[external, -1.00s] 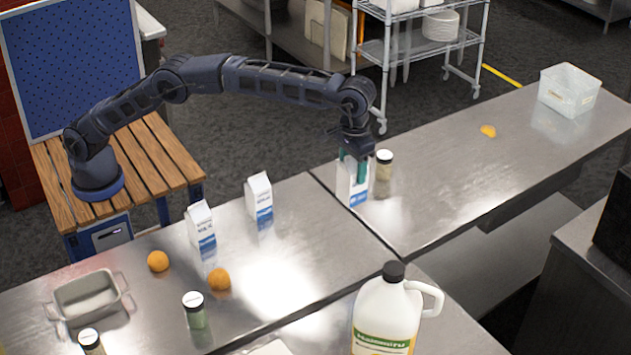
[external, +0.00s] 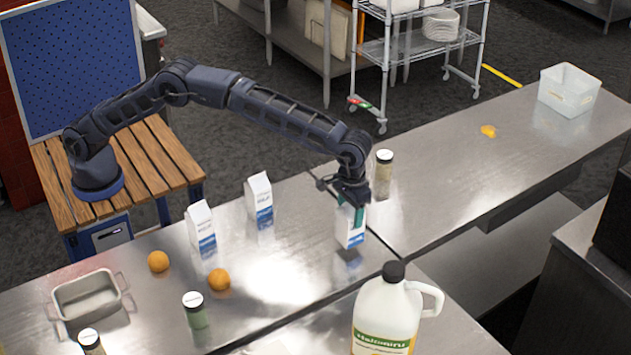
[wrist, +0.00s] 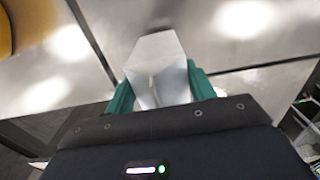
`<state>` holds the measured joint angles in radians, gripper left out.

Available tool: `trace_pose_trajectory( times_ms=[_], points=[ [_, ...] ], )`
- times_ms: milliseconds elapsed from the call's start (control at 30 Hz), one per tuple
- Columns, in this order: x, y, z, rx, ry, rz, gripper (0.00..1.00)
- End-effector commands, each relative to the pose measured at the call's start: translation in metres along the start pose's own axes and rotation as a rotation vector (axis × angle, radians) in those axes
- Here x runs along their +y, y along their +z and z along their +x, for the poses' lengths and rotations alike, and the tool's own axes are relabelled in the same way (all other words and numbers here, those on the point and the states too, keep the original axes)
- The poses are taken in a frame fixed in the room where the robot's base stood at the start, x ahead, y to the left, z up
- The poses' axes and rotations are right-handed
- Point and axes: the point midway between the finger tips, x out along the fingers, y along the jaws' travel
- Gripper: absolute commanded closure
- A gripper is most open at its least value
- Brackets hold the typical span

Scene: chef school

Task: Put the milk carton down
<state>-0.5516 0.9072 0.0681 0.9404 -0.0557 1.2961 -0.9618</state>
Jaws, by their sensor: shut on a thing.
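My gripper (external: 351,203) is shut on a white and blue milk carton (external: 350,232), with its green fingers on either side of the top. In the wrist view the carton (wrist: 158,65) sits between the fingers, seen from above. The carton looks upright over the steel table (external: 290,300), near the seam between two tables. Two more milk cartons stand to the left, one nearer (external: 201,230) and one farther (external: 259,199).
A spice jar (external: 383,174) stands behind the gripper, across the seam. A large jug (external: 386,315) stands in front. Two oranges (external: 158,261) (external: 219,279), a metal pan (external: 88,298) and a green jar (external: 195,311) are at left. The right table is mostly clear.

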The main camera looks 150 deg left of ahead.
Motion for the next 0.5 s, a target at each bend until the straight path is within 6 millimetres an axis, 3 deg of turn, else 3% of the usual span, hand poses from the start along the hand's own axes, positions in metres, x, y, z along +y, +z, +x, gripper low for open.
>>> trace_pose_trajectory(
  times_ms=[167, 500],
  points=[
    [0.000, 0.000, 0.021, 0.001, 0.000, 0.000, 0.82],
    [0.000, 0.000, 0.024, 0.001, 0.001, 0.000, 0.82]
  ],
)
